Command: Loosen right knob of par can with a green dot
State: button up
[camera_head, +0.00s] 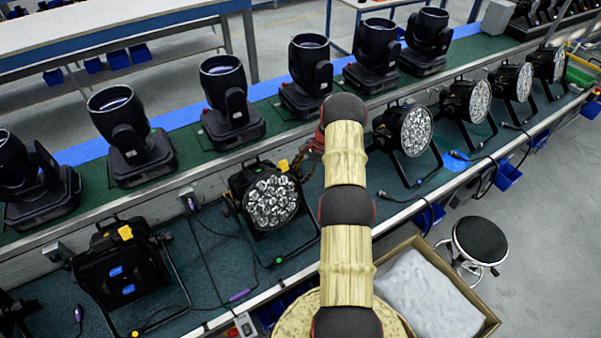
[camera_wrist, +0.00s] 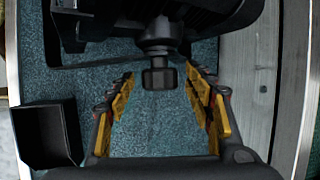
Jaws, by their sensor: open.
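The par can with a green dot (camera_head: 271,200) stands on the lower shelf, its round lens facing the front. The green dot (camera_head: 278,260) is on its stand's lower bar. Its right side is partly hidden by my gripper (camera_head: 297,163). In the wrist view a black knob (camera_wrist: 160,76) sticks out from the dark lamp body (camera_wrist: 150,25) on a short stem. My gripper's yellow fingers (camera_wrist: 160,92) are open. The knob lies between the fingertips, near their ends, with a gap on both sides.
A par can with a yellow dot (camera_head: 118,265) stands to the left, and several more (camera_head: 412,130) to the right. Black moving-head lights (camera_head: 228,100) line the green upper shelf behind. A dark open box (camera_wrist: 46,135) is left of my gripper in the wrist view. A stool (camera_head: 480,242) stands in front.

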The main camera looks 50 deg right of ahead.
jog(key=c, duration=0.4)
jog(key=c, duration=0.7)
jog(key=shift+c, duration=0.3)
